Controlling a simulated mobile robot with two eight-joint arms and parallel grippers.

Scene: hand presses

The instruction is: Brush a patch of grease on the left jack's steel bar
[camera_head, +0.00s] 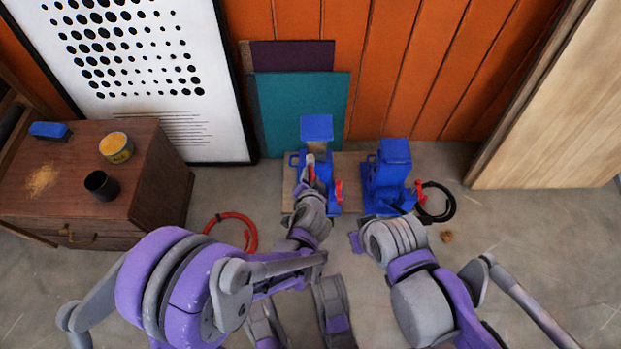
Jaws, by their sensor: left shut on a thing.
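The left jack (316,128) is blue and stands upright on a wooden board (350,170) by the wall. A short greyish-tan stretch of its bar (317,146) shows under the blue top. My left gripper (311,180) is in front of this jack, shut on a thin thing with a pale and red end (310,160), likely the brush. That end points up toward the bar; whether it touches cannot be told.
The wooden cabinet (155,185) at left also bears a black cup (101,186), a blue block (49,130) and tan crumbs (42,181). A red hose (252,240) and a black hose (450,210) lie on the floor. A red lever (339,192) sits close beside my left gripper.

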